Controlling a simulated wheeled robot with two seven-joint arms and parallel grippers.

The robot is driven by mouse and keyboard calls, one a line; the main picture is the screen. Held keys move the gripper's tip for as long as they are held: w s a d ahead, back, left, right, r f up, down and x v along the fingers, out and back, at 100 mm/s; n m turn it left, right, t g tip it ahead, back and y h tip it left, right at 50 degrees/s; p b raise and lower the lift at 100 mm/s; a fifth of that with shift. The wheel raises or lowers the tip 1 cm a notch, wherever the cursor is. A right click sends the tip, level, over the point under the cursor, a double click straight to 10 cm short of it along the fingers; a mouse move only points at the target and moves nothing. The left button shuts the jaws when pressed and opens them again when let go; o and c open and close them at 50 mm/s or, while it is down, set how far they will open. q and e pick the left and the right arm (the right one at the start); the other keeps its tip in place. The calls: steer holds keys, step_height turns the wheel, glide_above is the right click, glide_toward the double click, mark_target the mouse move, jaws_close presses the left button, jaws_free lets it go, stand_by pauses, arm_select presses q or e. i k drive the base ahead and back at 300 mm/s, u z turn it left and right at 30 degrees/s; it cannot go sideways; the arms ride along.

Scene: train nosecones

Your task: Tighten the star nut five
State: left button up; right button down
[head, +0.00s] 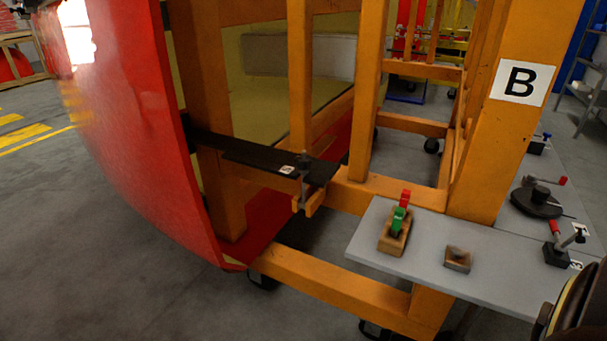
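A dark star-shaped nut (304,161) sits on a threaded rod at the right end of a black flat bar (245,152). A small white label (287,170) lies on the bar beside it; its mark is too small to read surely. The rod runs down through the bar by an orange wooden block (315,199). The bar reaches from the red nosecone shell (130,130) to the orange frame. Neither gripper can be made out. A dark rounded part at the lower right corner may be mine, but shows no fingers.
A grey shelf (400,270) on the right holds a wooden block with green and red clips (396,232), a small wooden piece (457,259) and a red-handled clamp (556,250). Open floor lies lower left.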

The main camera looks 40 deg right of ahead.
mark_target(304, 166)
steer(key=z, duration=0.85)
steer(key=k, duration=0.35)
steer(key=z, duration=0.3)
steer(key=i, duration=0.45)
steer(key=u, duration=0.05)
